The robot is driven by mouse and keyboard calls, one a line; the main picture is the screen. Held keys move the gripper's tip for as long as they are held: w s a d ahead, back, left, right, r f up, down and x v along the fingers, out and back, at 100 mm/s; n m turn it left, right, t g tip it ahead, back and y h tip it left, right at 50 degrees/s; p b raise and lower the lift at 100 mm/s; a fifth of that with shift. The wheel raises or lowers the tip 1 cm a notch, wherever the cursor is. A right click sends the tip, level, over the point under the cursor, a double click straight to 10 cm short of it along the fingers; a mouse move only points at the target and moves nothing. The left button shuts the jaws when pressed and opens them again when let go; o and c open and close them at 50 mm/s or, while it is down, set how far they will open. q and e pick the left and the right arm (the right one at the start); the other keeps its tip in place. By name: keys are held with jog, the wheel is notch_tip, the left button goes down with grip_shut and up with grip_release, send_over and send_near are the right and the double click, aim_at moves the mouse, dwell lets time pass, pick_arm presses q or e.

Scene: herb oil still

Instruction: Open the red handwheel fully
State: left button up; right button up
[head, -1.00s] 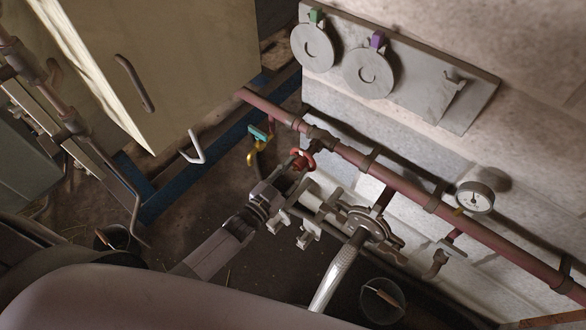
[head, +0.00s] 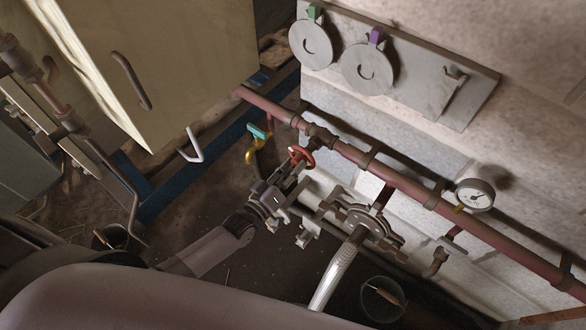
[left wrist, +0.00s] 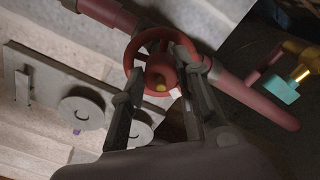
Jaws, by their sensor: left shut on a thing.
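The red handwheel (head: 302,157) sits on a fitting off the dark red pipe along the wall, near the middle of the head view. My left gripper (head: 287,172) reaches up to it from the lower left and hides part of it. In the left wrist view the handwheel (left wrist: 136,50) shows as a red ring with a hub and a small yellow centre. The two fingers of my left gripper (left wrist: 160,66) lie at the wheel, one on each side of the hub, shut on it. My right gripper is not in view.
The red pipe (head: 405,186) runs diagonally along the wall with a pressure gauge (head: 475,195). A teal-handled yellow valve (head: 257,133) is left of the wheel. A silver hose (head: 335,272) and a bucket (head: 383,300) are below. A panel (head: 425,90) hangs above.

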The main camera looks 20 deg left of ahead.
pick_arm(q)
jog(key=shift+n+b, duration=0.85)
jog(key=shift+n, duration=2.35)
jog(key=o, duration=1.2)
jog(key=shift+r, duration=0.1)
jog(key=shift+c, duration=0.2)
jog(key=v, duration=1.2)
